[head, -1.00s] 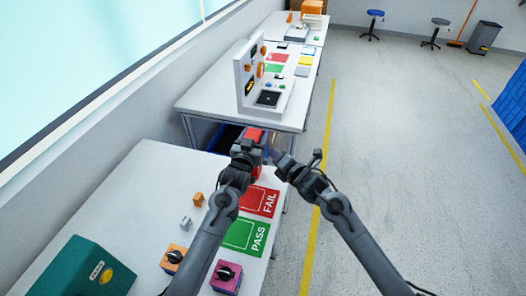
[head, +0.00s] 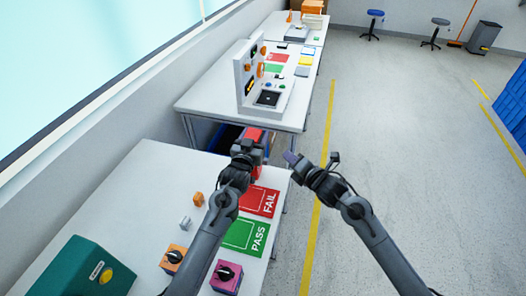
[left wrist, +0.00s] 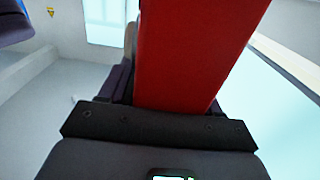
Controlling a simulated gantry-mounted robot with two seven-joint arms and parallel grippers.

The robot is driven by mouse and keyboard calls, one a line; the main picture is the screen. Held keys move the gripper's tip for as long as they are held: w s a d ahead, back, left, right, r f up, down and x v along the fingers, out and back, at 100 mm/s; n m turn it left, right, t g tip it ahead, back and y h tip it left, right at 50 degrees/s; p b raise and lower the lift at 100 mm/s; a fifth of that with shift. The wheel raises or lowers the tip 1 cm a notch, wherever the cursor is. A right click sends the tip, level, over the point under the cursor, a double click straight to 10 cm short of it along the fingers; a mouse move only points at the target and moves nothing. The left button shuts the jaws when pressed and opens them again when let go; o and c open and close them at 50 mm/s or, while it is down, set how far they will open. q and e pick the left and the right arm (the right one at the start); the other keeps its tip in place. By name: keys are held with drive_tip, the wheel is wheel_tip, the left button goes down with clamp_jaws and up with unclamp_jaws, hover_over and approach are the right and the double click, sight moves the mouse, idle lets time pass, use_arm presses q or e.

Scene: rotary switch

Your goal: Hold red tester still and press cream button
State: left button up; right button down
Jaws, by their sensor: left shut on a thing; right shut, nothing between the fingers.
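The red tester (head: 254,135) is held at the far edge of the near table, and it fills the upper middle of the left wrist view (left wrist: 190,50). My left gripper (head: 251,149) is shut on the tester; its dark fingers flank it in the left wrist view. The gripper hides much of the tester in the head view. I cannot make out the cream button in either view. My right gripper (head: 290,157) is shut and empty, to the right of the tester and apart from it, beyond the table's right edge.
The near table carries a red FAIL mat (head: 258,201), a green PASS mat (head: 245,235), orange (head: 173,259) and magenta (head: 227,277) switch boxes, small parts and a green case (head: 80,268). A test panel (head: 245,75) stands on the table beyond.

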idle(0.4)
use_arm(q)
drive_tip(key=o, duration=1.4)
drive_tip(key=shift+s, duration=0.1)
